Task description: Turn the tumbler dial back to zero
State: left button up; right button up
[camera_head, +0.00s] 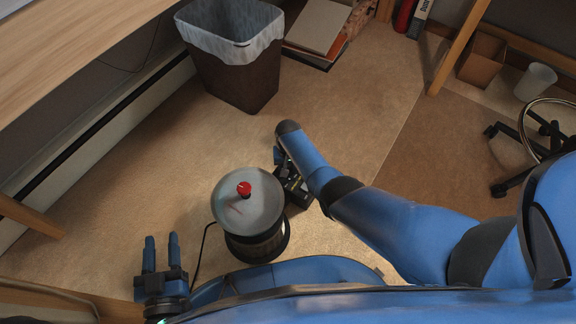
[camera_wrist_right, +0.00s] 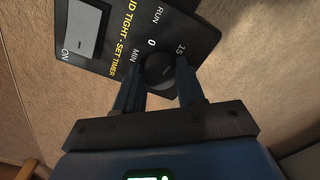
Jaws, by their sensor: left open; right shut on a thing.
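The tumbler (camera_head: 258,243) stands on the floor, a dark drum under a wide grey lid (camera_head: 240,212) with a red knob (camera_head: 244,188). Its black control panel (camera_wrist_right: 115,50) shows in the right wrist view, with printed RUN, 0, MIN and 15. The round black dial (camera_wrist_right: 158,70) sits between the fingers of my right gripper (camera_wrist_right: 157,85), which is shut on it. The dial's pointer is too dark to read. In the head view the right arm partly hides the panel. My left gripper (camera_head: 160,242) is open and empty, left of the tumbler.
A rocker switch (camera_wrist_right: 84,37) marked ON is on the panel. A dark cord (camera_head: 203,245) runs from the tumbler. A lined bin (camera_head: 238,80) stands behind, with flat boxes (camera_head: 320,30) beside it. A chair base (camera_head: 535,135) is at right. Carpet between is clear.

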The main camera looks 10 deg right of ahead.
aim_at(288, 168)
jog(key=n, duration=0.5)
jog(key=shift+n, duration=0.3)
jog(key=n, duration=0.4)
jog(key=shift+n+p, duration=0.35)
jog(key=shift+n, duration=0.05)
jog(key=o, duration=1)
jog(key=shift+o, duration=0.2)
notch_tip(288, 168, up, 11)
jog(key=p, duration=0.8)
jog(key=shift+f, duration=0.15)
